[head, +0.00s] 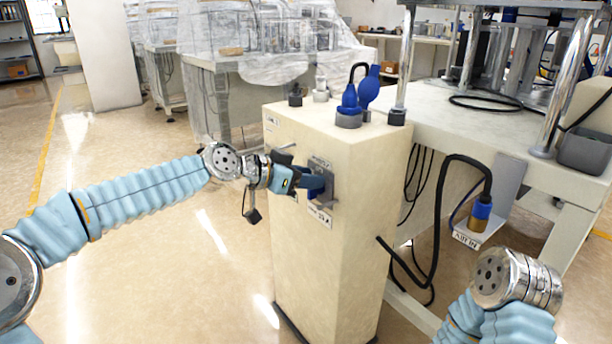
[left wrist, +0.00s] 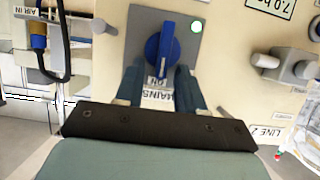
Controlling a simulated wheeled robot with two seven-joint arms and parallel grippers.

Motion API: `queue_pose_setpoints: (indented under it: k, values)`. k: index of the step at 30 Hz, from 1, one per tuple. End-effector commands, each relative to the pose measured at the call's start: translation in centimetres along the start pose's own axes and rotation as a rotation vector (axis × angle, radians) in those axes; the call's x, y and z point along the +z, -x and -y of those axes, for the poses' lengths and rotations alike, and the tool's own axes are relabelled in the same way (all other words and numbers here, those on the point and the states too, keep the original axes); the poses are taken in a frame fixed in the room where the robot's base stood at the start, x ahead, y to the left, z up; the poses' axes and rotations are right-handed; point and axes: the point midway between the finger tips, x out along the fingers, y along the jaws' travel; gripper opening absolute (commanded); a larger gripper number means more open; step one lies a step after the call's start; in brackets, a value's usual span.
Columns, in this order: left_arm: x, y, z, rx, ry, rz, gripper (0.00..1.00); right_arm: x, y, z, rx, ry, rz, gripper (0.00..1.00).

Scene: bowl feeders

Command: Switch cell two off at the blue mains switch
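The blue mains switch (head: 318,186) is a rotary knob with a long handle on a grey plate (head: 326,170), on the front of a cream pillar. In the left wrist view the blue knob (left wrist: 162,52) sits on its grey plate (left wrist: 188,62), beside an upside-down label (left wrist: 158,97) reading "MAINS" and "ON". My left gripper (head: 304,182) is at the switch. In the left wrist view its two fingers (left wrist: 158,85) are apart, one on each side of the handle; I cannot tell whether they touch it. My right gripper is out of view; only its arm shows at bottom right.
A white table (head: 470,140) with metal posts stands to the right. A black hose (head: 440,190) loops to an "AIR IN" fitting (head: 479,215). Floor at left is clear.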

Motion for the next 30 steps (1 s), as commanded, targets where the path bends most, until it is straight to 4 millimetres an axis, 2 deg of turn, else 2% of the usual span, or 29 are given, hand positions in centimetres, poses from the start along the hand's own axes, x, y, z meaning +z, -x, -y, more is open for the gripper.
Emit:
queue_pose_setpoints:
  k: [7, 12, 14, 15, 24, 30]
  values:
    - [0.0, -0.04, 0.03, -0.001, 0.0, 0.0, 0.37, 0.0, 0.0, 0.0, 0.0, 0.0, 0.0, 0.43]
    - [-0.01, -0.03, 0.02, -0.001, 0.0, 0.0, 0.11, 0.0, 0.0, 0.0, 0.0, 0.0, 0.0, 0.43]
    - [-0.01, -0.02, 0.02, -0.001, 0.0, 0.0, 0.02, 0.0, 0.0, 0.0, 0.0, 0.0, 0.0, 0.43]
    - [-0.01, -0.02, 0.02, -0.001, 0.0, 0.0, 0.0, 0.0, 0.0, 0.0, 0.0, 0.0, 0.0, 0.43]
    - [-0.02, -0.01, 0.09, 0.005, 0.013, 0.0, 0.0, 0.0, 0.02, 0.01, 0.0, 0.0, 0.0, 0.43]
    - [-0.04, -0.02, 0.32, 0.034, 0.082, -0.001, 0.0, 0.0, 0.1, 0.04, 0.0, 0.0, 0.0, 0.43]
